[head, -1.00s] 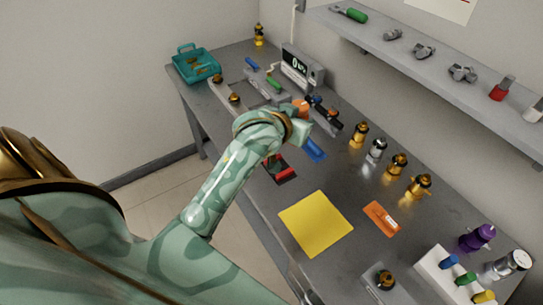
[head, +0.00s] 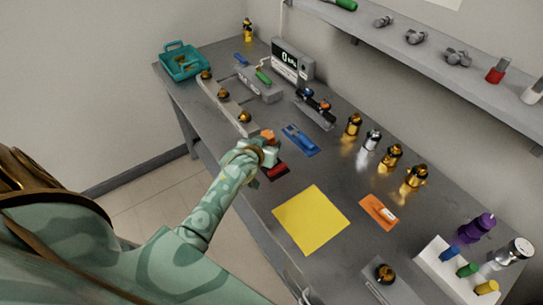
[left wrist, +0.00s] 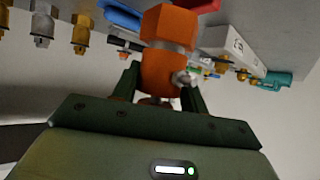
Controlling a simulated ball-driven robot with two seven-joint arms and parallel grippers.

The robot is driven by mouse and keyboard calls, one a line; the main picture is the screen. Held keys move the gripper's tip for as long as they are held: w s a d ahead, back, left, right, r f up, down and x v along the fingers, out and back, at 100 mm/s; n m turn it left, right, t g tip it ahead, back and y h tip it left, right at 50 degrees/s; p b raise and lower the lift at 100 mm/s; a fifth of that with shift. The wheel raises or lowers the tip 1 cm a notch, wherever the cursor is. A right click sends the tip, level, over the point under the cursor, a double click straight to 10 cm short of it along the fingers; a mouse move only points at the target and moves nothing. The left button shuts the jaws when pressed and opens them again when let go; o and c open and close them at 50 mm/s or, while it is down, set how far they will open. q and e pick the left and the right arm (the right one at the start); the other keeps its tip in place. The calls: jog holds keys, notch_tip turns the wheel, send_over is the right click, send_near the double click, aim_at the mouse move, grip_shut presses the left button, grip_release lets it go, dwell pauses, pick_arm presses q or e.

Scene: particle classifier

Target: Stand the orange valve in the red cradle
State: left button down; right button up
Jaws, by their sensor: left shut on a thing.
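The orange valve (head: 267,135) is held in my left gripper (head: 262,150), and its top shows above the fingers in the head view. In the left wrist view the orange valve (left wrist: 166,55) sits between the two dark fingers of my left gripper (left wrist: 158,88), with a small metal stem on its side. The red cradle (head: 276,173) lies on the bench just below the gripper in the head view, partly hidden by my arm. A bit of red (left wrist: 204,5) shows behind the valve in the left wrist view. I cannot tell whether valve and cradle touch. My right gripper is not in view.
A blue cradle (head: 300,139) lies just right of the valve. A yellow mat (head: 311,220) and an orange tray (head: 378,211) lie nearer. Several brass and silver fittings (head: 391,156) stand along the right. A teal basket (head: 183,62) is at the far left.

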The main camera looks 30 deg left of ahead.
pick_arm(q)
jog(key=shift+w+f+b, duration=0.35)
jog(key=shift+w+f, duration=0.5)
jog(key=shift+f, duration=0.05)
notch_tip(320, 180, down, 3)
jog(key=shift+f+b, duration=0.15)
jog(key=shift+b, duration=0.6)
jog(key=c, duration=0.8)
grip_release()
jog(key=shift+o, duration=0.2)
